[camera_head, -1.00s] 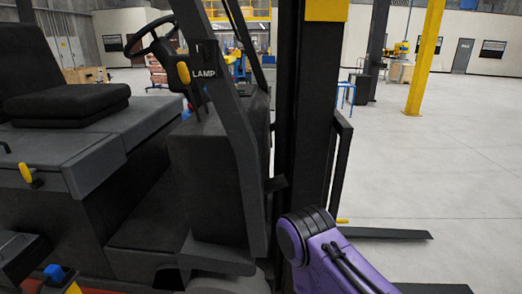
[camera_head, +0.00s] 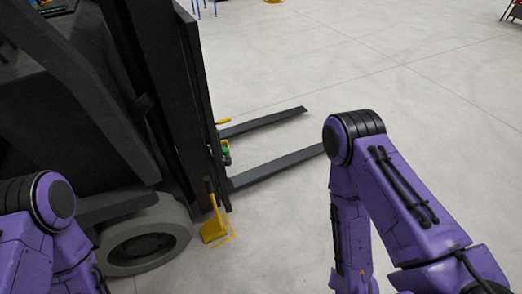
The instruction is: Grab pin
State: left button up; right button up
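I cannot make out a pin for certain. A small yellow piece (camera_head: 223,121) sticks out at the base of the forklift mast, above the far fork. A small green and black piece with some yellow (camera_head: 226,152) sits just below it, beside the near fork. Neither is clear enough to name as the pin. My two purple arms reach in from the lower left and the right. Both grippers are outside the frame, so their fingers and anything they hold are hidden.
A dark forklift fills the left, with its mast (camera_head: 170,90), a grey wheel (camera_head: 185,232) and two forks (camera_head: 270,168) low over the floor. A yellow wedge-like piece with a handle (camera_head: 214,229) stands by the wheel. The concrete floor (camera_head: 400,80) beyond the forks is clear.

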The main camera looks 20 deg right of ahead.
aim_at(226, 151)
jog(key=z, duration=0.4)
jog(key=k, duration=0.5)
jog(key=z, duration=1.2)
jog(key=i, duration=2.2)
jog(key=u, duration=1.55)
jog(key=i, duration=0.7)
jog(key=u, duration=0.6)
